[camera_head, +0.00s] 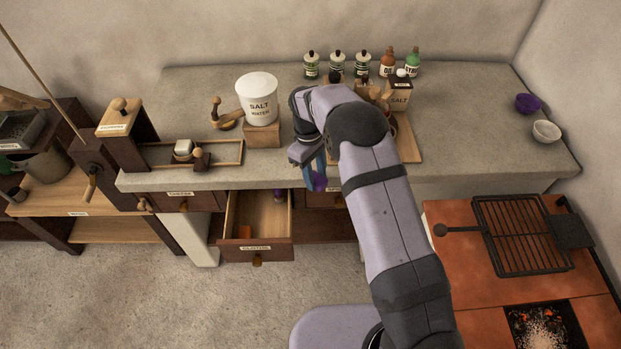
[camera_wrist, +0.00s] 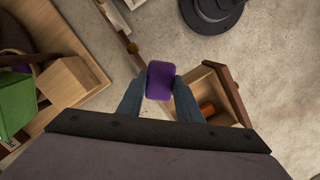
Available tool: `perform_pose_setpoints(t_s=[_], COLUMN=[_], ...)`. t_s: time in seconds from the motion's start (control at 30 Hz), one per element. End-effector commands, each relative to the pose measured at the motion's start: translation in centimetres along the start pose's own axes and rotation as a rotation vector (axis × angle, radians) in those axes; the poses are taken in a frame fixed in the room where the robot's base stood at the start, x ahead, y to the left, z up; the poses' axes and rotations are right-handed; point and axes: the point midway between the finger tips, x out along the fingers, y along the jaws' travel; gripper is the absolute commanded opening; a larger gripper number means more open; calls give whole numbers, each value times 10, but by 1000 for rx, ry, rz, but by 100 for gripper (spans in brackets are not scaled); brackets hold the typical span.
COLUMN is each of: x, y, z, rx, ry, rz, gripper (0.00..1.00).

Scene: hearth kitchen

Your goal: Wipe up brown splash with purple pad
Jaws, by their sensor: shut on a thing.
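My gripper (camera_head: 314,178) is in front of the counter's front edge, just right of an open drawer (camera_head: 231,218). It is shut on the purple pad (camera_head: 320,182), which also shows between the fingertips in the wrist view (camera_wrist: 160,80). In the wrist view the open drawer (camera_wrist: 236,96) lies just right of the pad, below it. I cannot make out a brown splash in either view; my arm covers part of the counter.
A white salt water pot (camera_head: 257,98) stands on a wooden block (camera_head: 262,135). Several bottles (camera_head: 337,65) stand at the back. A purple bowl (camera_head: 527,103) and a white bowl (camera_head: 546,131) are at right. A grill rack (camera_head: 520,235) and embers (camera_head: 545,325) are at lower right.

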Motion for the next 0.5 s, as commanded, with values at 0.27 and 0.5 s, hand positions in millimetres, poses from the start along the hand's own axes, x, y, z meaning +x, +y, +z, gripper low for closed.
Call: perform_pose_setpoints(t_s=[0.27, 0.5], x=[-14, -30], y=[9, 19], z=[-21, -42], rx=[-431, -890], ry=[1, 0], rz=[66, 135], gripper=[14, 14])
